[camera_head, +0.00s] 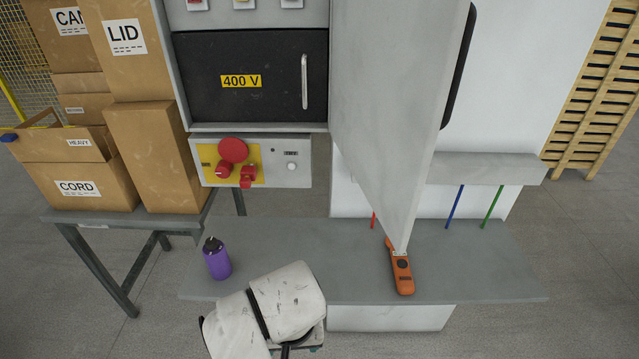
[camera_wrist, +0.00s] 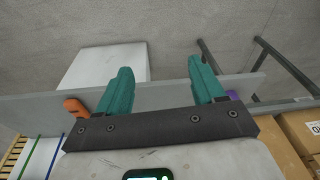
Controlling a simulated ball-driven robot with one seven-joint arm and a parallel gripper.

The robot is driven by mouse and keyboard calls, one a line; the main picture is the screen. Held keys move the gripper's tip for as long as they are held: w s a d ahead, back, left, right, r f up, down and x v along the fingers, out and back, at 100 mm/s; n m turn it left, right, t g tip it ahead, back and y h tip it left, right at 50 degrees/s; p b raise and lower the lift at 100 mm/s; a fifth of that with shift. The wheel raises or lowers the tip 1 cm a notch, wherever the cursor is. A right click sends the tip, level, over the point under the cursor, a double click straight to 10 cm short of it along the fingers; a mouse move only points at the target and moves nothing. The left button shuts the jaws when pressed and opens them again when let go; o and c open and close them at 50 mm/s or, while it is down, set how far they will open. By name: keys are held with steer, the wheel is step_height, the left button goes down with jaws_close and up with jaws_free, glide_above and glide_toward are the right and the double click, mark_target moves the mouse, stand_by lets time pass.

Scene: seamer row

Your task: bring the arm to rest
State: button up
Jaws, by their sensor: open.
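My gripper (camera_wrist: 162,90) shows in the wrist view with its two teal fingers spread apart and nothing between them. In the head view my white arm is folded low, in front of the grey bench's front edge, and the fingers are hidden there. The grey bench (camera_head: 330,265) carries a purple bottle (camera_head: 217,260), upright at its left, and an orange handheld tool (camera_head: 401,270) lying right of centre. In the wrist view the orange tool (camera_wrist: 76,107) shows left of the fingers, and a bit of the purple bottle (camera_wrist: 233,95) shows behind the right finger.
An open grey cabinet door (camera_head: 390,110) juts out above the bench. A 400 V panel (camera_head: 250,78) and a red-knobbed switch box (camera_head: 250,162) hang at left. Cardboard boxes (camera_head: 155,150) stand on a side table (camera_head: 95,217). The bench's right end is clear.

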steer(key=s+d+f+m+h+b, duration=0.1)
steer(key=d+f, duration=0.3)
steer(key=d, duration=0.7)
steer(key=s+d+f, duration=0.2)
steer(key=d+f, duration=0.2)
steer(key=d, duration=0.7)
steer(key=s+d+f, duration=0.2)
steer(key=s+d, duration=0.3)
steer(key=s, duration=0.4)
steer(key=s+d+f+m+b, duration=0.1)
steer(key=s+d+f, duration=0.1)
steer(key=s+d, duration=0.3)
steer(key=s, duration=0.4)
steer(key=shift+f+g, duration=0.3)
steer(key=shift+f, duration=0.1)
